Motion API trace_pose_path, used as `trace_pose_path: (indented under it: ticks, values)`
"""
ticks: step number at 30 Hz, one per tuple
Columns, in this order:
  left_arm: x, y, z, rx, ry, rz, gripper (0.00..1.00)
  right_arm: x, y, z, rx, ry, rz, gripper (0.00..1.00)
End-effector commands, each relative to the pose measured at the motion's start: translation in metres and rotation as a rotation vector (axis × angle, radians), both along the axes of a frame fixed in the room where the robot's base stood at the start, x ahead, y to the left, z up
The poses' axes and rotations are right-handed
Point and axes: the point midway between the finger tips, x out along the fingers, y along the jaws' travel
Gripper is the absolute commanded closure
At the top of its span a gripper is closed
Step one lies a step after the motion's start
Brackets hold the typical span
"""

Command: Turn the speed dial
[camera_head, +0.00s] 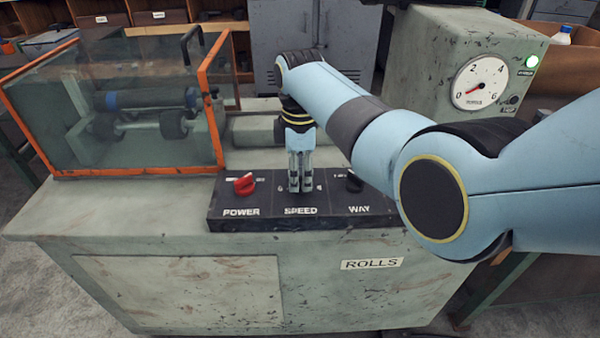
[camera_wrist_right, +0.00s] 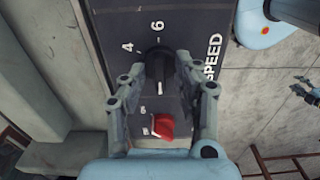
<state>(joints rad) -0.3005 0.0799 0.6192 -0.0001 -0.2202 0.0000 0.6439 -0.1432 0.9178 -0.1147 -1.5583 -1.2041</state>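The speed dial sits in the middle of the black control panel (camera_head: 243,222), above the word SPEED. In the head view my right gripper (camera_head: 300,188) points down over it and hides the knob. In the right wrist view the dark speed dial (camera_wrist_right: 161,60), with a white pointer mark, lies between the fingertips of my right gripper (camera_wrist_right: 163,72). The fingers are drawn in close on both sides and look shut on the knob. The numbers 4 and 6 show beside it. A small gripper-like part, apparently my left gripper (camera_wrist_right: 308,87), shows at the right edge; its fingers are unclear.
A red POWER knob (camera_head: 244,184) is left of the dial, and a black WAY knob (camera_head: 354,183) is right. A round gauge (camera_head: 480,83) reads low, with a lit green lamp (camera_head: 532,62) beside it. An orange-framed glass guard (camera_head: 130,105) stands at left.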

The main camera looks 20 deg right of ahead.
Motion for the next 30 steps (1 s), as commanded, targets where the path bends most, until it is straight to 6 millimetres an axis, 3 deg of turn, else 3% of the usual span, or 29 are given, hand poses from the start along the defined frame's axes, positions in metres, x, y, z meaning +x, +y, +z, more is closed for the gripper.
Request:
trace_pose_path:
  ticks: [1, 6, 20, 30]
  values:
    - [0.000, 0.000, 0.000, 0.000, 0.000, 0.000, 0.60, 0.000, 0.000, 0.000, 0.000, 0.000, 0.000, 0.77]
    - [0.000, 0.000, 0.000, 0.000, -0.001, 0.000, 0.60, 0.000, 0.000, 0.000, 0.000, 0.000, 0.000, 0.99]
    - [0.001, 0.000, 0.004, 0.000, -0.002, 0.000, 0.60, 0.000, 0.000, 0.001, -0.001, 0.001, -0.039, 1.00]
    - [0.003, 0.000, 0.024, 0.000, -0.005, 0.000, 0.60, 0.000, 0.000, 0.003, -0.001, 0.001, -0.260, 1.00]
